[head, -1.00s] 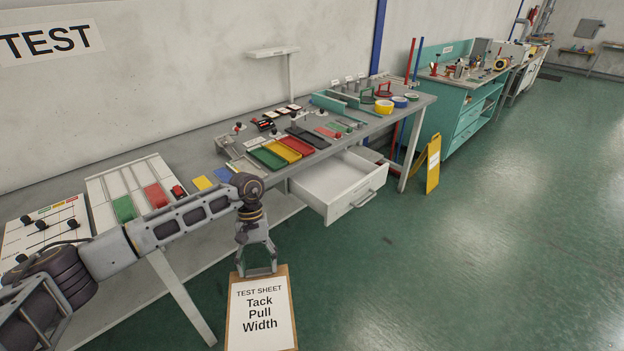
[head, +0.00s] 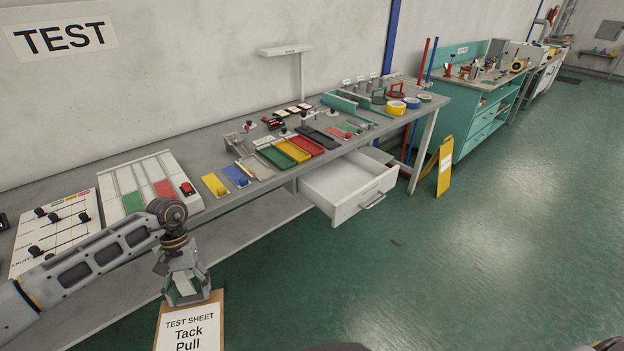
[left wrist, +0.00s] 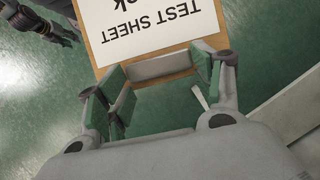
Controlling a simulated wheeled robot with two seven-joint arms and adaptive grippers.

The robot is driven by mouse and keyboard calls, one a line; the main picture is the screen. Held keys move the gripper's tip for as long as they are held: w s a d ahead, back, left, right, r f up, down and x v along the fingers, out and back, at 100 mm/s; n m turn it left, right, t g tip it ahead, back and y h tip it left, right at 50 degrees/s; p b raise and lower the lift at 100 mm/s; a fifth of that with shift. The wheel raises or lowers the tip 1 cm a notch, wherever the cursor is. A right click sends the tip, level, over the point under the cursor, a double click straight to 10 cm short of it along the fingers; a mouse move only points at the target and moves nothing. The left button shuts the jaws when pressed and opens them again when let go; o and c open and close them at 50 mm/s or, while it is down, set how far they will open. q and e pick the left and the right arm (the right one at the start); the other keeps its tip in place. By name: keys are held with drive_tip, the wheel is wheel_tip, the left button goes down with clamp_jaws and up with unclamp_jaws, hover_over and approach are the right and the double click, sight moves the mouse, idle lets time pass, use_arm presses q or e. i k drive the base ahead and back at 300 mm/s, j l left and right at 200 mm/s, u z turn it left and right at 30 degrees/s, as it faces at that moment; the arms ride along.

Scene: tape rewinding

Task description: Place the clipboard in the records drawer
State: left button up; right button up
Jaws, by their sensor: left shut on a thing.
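The clipboard (head: 188,329) is a brown board with a white sheet reading "TEST SHEET Tack Pull". My left gripper (head: 187,297) is shut on its top edge, and the board hangs below it in front of the bench, its lower part cut off by the picture. The left wrist view shows the gripper's green-padded fingers (left wrist: 162,69) at the clip end of the clipboard (left wrist: 150,28). The white drawer (head: 347,214) is pulled out under the bench, right of the gripper and apart from it. Its visible inside looks bare. A dark mechanical part at the wrist view's upper left may be my right gripper.
The grey bench (head: 218,203) carries green, yellow and red trays (head: 292,150), tape rolls (head: 396,107) and small fixtures. A yellow floor sign (head: 444,167) stands right of the drawer. A teal cabinet (head: 483,125) is beyond it. The green floor in front is clear.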

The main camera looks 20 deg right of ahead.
sight(349, 183)
drive_tip(key=l+u, duration=0.1)
drive_tip(key=u, duration=0.8)
drive_tip(key=l+u, duration=0.15)
drive_tip(key=u, duration=0.3)
drive_tip(key=l+u, duration=0.1)
drive_tip(key=u, duration=0.35)
drive_tip(key=l+u, duration=0.1)
drive_tip(key=u, duration=0.8)
drive_tip(key=k+u, duration=0.1)
drive_tip(key=u, duration=0.35)
drive_tip(key=k+l+u, duration=0.1)
drive_tip(key=u, duration=0.2)
drive_tip(key=k+u, duration=0.25)
drive_tip(key=k+l+u, duration=0.1)
drive_tip(key=k, duration=1.15)
